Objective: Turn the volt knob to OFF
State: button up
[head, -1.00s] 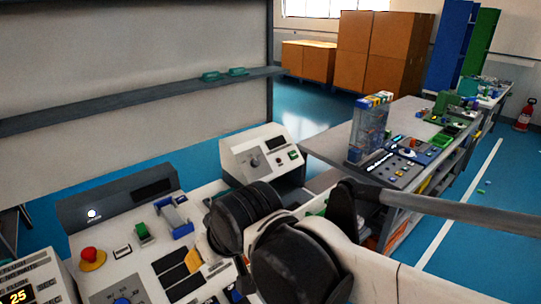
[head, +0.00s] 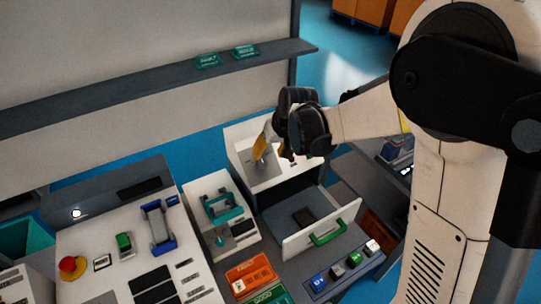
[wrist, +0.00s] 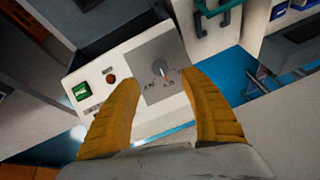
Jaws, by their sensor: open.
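A white sloped box shows in the wrist view with a square grey plate (wrist: 153,62) on its face. A small round volt knob (wrist: 158,72) sits on the plate, with tiny labels around it that are too blurred to read. My gripper (wrist: 161,80) is open, its two yellow fingers on either side of the knob in the picture. I cannot tell whether they touch it. In the head view my gripper (head: 268,149) hangs at the box (head: 238,136), pointing at its plate, and the knob is hidden there.
A green button (wrist: 81,91) and a dark red one sit on the box beside the plate. An open drawer (head: 310,236) with a green handle (head: 328,233) stands in front of the box. A white panel with a teal handle (head: 222,207) is to the left. A shelf (head: 150,89) runs behind.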

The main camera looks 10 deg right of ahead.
aim_at(263, 164)
jog(key=b+x, duration=0.1)
jog(key=x, duration=0.7)
jog(key=shift+w+a+f, duration=0.15)
jog(key=shift+a+f, duration=0.05)
jog(key=shift+f, duration=0.15)
grip_shut()
